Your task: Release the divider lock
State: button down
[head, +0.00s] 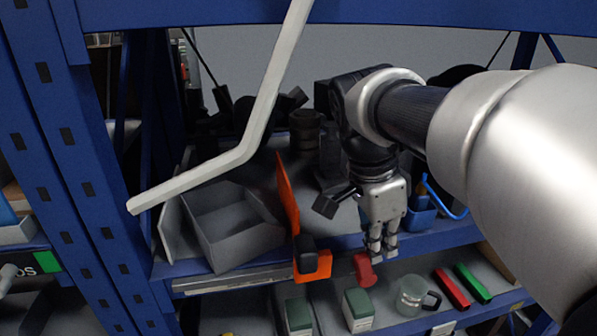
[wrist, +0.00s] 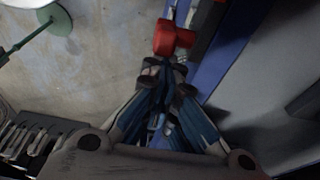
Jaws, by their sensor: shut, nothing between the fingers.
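An orange divider (head: 288,205) stands upright on the middle shelf, with a black block (head: 306,257) at its front end near the shelf edge. A small red piece (head: 366,270) is just below and left of my gripper (head: 382,250). The red piece also shows in the wrist view (wrist: 174,38), just ahead of my fingertips (wrist: 165,78) and apart from them as far as I can tell. I cannot tell whether it belongs to the divider lock. My gripper points down at the shelf's front edge, fingers shut and empty.
A grey bin (head: 232,225) sits left of the divider. Green-topped boxes (head: 358,308), a clear mug (head: 413,297) and red and green bars (head: 451,288) lie on the lower shelf. A blue beam edges the shelf.

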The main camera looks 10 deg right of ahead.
aim_at(354, 257)
jog(key=shift+a+h+b, duration=1.35)
jog(key=shift+h, duration=0.65)
jog(key=shift+a+f+b, duration=0.15)
jog(key=shift+a+b, duration=0.45)
jog(key=shift+a+f+b, duration=0.15)
jog(key=shift+a+b, duration=0.4)
jog(key=shift+a, duration=0.1)
jog(key=v, duration=1.2)
jog(key=shift+s, duration=0.2)
